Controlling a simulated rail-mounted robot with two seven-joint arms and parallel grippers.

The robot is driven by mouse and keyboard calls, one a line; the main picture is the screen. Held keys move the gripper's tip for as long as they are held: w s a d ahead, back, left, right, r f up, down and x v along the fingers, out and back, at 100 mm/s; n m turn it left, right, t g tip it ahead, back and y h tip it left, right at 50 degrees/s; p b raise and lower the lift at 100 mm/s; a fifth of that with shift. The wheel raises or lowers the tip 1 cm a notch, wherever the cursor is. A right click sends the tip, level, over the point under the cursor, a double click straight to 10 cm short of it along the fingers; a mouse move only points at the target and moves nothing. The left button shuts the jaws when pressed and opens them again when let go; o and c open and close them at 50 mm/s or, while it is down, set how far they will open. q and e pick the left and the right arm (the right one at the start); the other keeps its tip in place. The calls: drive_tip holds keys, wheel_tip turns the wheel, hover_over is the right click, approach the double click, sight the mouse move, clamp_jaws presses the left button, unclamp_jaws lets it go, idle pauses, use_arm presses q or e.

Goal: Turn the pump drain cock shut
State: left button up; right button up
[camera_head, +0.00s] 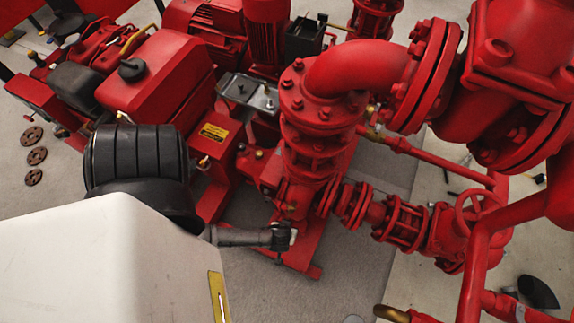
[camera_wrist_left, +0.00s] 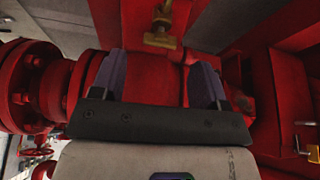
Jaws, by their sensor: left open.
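A brass cock (camera_wrist_left: 160,40) with a flat crosswise handle shows at the top middle of the left wrist view, against red pump casing (camera_wrist_left: 148,72). I cannot tell for sure that it is the pump drain cock. My left gripper (camera_wrist_left: 157,78) is open, its two dark fingers apart. Only red casing shows between them, and the cock lies beyond the fingertips. In the head view my left gripper (camera_head: 284,237) is beside the lower part of the red pump, small and partly hidden. My right gripper is not in view.
A red flanged pipe (camera_wrist_left: 40,88) is left of the fingers; another brass fitting (camera_wrist_left: 312,153) is at right. In the head view, a red handwheel valve (camera_head: 478,212) and large pipe elbow (camera_head: 355,70) crowd the right. Bare floor (camera_head: 345,285) shows below the pump.

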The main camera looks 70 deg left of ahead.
use_arm(q)
drive_tip(key=shift+b+x, duration=0.75)
drive_tip(key=shift+x, duration=1.2)
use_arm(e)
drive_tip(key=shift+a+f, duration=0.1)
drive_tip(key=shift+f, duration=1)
